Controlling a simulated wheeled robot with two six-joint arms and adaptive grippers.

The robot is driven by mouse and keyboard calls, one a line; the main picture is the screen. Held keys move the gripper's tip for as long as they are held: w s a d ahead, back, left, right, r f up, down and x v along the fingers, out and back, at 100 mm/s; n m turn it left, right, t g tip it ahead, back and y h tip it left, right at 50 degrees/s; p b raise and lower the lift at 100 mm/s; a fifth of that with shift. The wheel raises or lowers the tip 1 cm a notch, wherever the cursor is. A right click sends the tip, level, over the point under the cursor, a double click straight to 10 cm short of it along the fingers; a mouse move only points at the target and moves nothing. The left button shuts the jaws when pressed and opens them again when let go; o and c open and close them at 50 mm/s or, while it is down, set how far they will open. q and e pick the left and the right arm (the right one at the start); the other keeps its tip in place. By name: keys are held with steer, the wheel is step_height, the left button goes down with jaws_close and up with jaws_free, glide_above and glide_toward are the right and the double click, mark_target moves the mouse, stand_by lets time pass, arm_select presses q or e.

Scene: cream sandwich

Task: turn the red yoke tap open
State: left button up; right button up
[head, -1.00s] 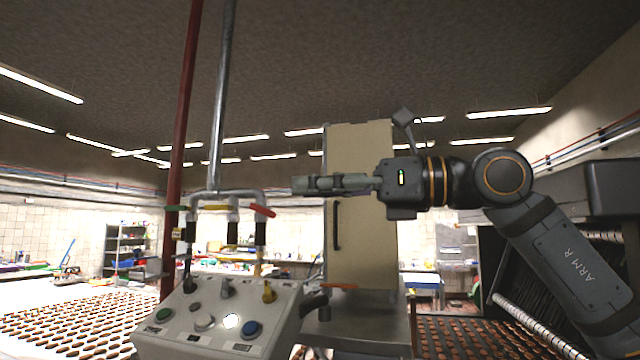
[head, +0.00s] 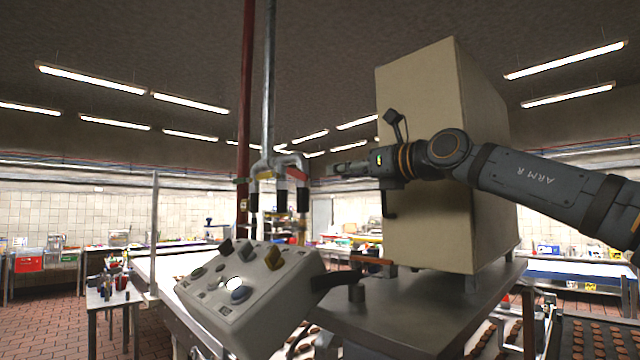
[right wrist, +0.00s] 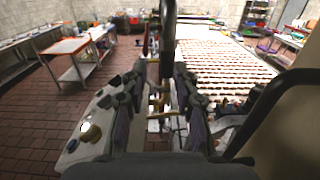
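The red tap handle (head: 297,177) sits at the right end of a grey pipe manifold in the head view, beside a yellow handle (head: 264,175) and a green handle (head: 241,181). Black sleeves hang below the manifold. My right gripper (head: 333,169) comes in from the right, with its tips a little right of the red handle and seemingly apart from it. In the right wrist view my right gripper (right wrist: 158,95) has its two fingers spread, with pipes seen beyond the gap. I cannot make out the red handle there. My left gripper is not in view.
A sloped control panel (head: 245,312) with knobs stands below the taps. A tall cream cabinet (head: 430,170) with a black handle stands close behind my right gripper. A red-brown lever (head: 372,261) sits at its foot. A red pipe (head: 246,90) rises behind the manifold.

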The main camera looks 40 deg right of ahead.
mark_target(301, 174)
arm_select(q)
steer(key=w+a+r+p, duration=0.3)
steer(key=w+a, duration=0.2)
arm_select(e)
steer(key=w+a+p, duration=0.1)
steer(key=w+p, duration=0.1)
steer(key=w, duration=0.1)
steer(key=w+a+p, duration=0.1)
steer(key=w+p, duration=0.1)
steer(key=w, duration=0.2)
steer(key=w+a+p, duration=0.1)
steer(key=w+p, duration=0.1)
steer(key=w, duration=0.1)
steer(key=shift+w+r, duration=0.35)
steer(key=shift+r, duration=0.05)
steer(key=shift+w+a+p, duration=0.2)
steer(key=shift+p, duration=0.2)
steer(key=shift+f, duration=0.2)
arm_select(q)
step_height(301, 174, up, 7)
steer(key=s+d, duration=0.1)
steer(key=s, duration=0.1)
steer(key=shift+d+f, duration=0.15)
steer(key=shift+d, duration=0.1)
arm_select(e)
steer(key=shift+d, duration=0.15)
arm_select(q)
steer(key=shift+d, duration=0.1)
arm_select(e)
jaws_close()
